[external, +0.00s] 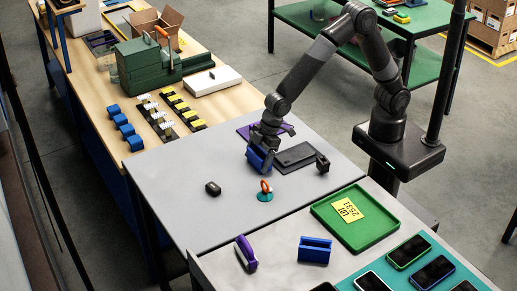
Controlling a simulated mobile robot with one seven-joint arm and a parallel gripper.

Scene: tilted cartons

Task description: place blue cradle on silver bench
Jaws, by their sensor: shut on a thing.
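A blue cradle (259,158) is in my gripper (264,146), tilted, over the far part of the grey tabletop (200,190); I cannot tell whether it touches the top. The fingers are shut on it and hide its upper part. This grey top looks like the silver bench, but a second grey surface (222,272) lies nearer, past a seam. Another blue cradle-like block (314,249) stands on that nearer surface.
Beside my gripper lie a dark flat case (296,157) and a purple item (286,128). A small black object (213,188), an orange and teal piece (265,191) and a black stand (322,163) are on the bench. Its left part is clear. A green tray (322,212) is nearer.

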